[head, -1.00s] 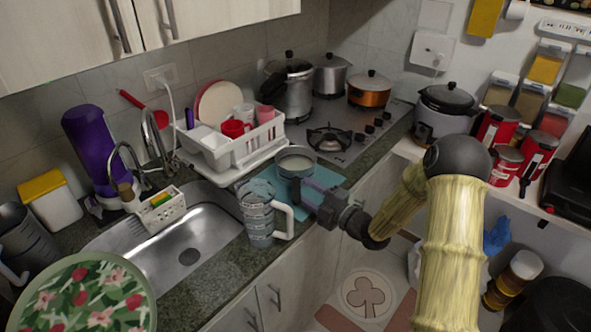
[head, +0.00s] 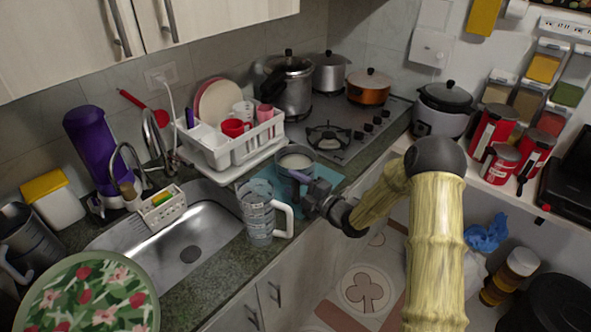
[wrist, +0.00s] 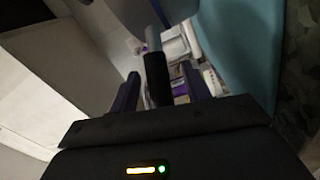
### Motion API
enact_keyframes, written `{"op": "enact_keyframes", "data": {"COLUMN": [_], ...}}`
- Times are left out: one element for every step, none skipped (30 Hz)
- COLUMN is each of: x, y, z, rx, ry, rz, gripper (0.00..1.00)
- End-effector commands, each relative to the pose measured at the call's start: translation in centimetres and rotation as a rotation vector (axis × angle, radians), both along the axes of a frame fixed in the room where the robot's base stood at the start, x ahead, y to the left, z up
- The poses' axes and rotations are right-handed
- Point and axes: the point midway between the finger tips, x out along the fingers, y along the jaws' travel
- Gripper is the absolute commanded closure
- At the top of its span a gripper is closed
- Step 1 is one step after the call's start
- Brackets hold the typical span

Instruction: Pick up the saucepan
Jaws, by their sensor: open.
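The saucepan (head: 295,162) is a small grey pan standing on a blue mat (head: 265,190) at the counter's front edge. My gripper (head: 311,194) is at its near side, on the handle side. In the wrist view, the pan's dark handle (wrist: 157,78) lies between the two fingers of my gripper (wrist: 160,85). The fingers are open, with one on each side of the handle. Whether either finger touches the handle is hard to tell. In the head view the handle is mostly hidden by my gripper.
A clear measuring jug (head: 259,212) with a white handle stands just left of my gripper. A white dish rack (head: 235,150) is behind it, and the stove (head: 345,140) with several pots is beyond. The sink (head: 190,250) lies to the left. Open floor is in front.

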Motion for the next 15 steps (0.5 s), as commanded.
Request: {"op": "enact_keyframes", "data": {"x": [-0.01,-0.01,-0.01,-0.01,-0.02,-0.02,-0.02,-0.02,-0.02,-0.02,-0.02,-0.02,-0.02,-0.02,-0.02], "y": [-0.02,-0.02,-0.02,-0.02,-0.03,-0.03,-0.03,-0.03,-0.03,-0.03,-0.04,-0.04,-0.04,-0.04,-0.04], "z": [0.01,0.01,0.01,0.01,0.02,0.02,0.02,0.02,0.02,0.02,0.03,0.02,0.02,0.03,0.02], "rx": [0.0,0.0,0.0,0.0,0.0,0.0,0.0,0.0,0.0,0.0,0.0,0.0,0.0,0.0,0.0], "ry": [0.0,0.0,0.0,0.0,0.0,0.0,0.0,0.0,0.0,0.0,0.0,0.0,0.0,0.0,0.0], "rz": [0.0,0.0,0.0,0.0,0.0,0.0,0.0,0.0,0.0,0.0,0.0,0.0,0.0,0.0,0.0], "gripper": [0.52,0.52,0.52,0.52,0.52,0.52,0.52,0.52,0.56,0.62,0.68,0.76,0.82,0.88,0.95]}}
